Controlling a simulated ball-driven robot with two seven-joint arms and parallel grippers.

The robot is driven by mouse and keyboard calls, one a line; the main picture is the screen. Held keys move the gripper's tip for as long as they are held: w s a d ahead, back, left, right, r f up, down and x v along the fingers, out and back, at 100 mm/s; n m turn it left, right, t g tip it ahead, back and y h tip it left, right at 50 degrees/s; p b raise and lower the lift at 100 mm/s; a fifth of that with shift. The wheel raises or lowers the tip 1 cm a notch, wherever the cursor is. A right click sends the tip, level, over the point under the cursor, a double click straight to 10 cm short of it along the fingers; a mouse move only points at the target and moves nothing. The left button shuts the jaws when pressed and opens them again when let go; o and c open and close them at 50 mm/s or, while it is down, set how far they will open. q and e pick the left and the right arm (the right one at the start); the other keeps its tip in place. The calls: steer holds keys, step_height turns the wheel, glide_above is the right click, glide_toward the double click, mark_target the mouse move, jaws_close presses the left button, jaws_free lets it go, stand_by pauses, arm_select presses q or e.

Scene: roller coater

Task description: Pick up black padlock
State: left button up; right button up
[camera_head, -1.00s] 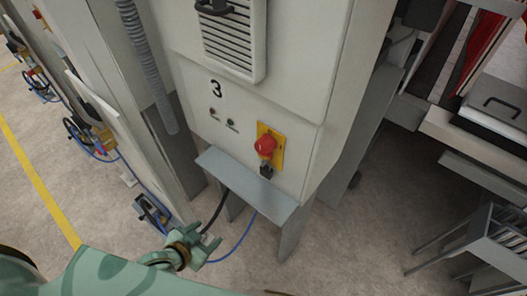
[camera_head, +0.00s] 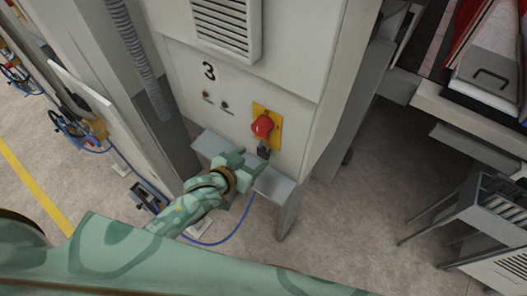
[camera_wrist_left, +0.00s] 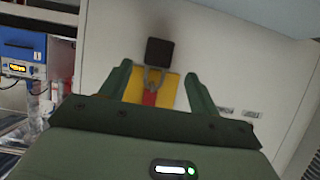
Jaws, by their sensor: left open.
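The black padlock (camera_head: 263,152) hangs just below the red rotary switch (camera_head: 263,126) on its yellow plate (camera_head: 278,129), on the front of the grey cabinet. In the left wrist view the dark square padlock body (camera_wrist_left: 160,52) and its shackle show ahead of the fingertips, with the yellow plate behind. My left gripper (camera_head: 251,164) is open and empty, close below and to the left of the padlock in the head view. In the left wrist view its two green fingers (camera_wrist_left: 160,80) stand apart, on either side of the shackle in the picture. My right gripper is not in view.
A grey shelf (camera_head: 210,143) juts from the cabinet (camera_head: 300,60) just below the switch. A blue cable (camera_head: 228,237) runs over the floor below. Metal racks (camera_head: 490,215) stand at the right, with open floor (camera_head: 350,225) between.

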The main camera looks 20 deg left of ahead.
mark_target(262, 152)
arm_select(q)
steer(key=x, duration=0.4)
steer(key=shift+d+r, duration=0.1)
steer(key=shift+d, duration=0.1)
steer(key=shift+w+d, duration=0.1)
steer(key=shift+w, duration=0.25)
steer(key=shift+s, duration=0.1)
steer(key=shift+c, duration=1)
steer(key=c, duration=0.9)
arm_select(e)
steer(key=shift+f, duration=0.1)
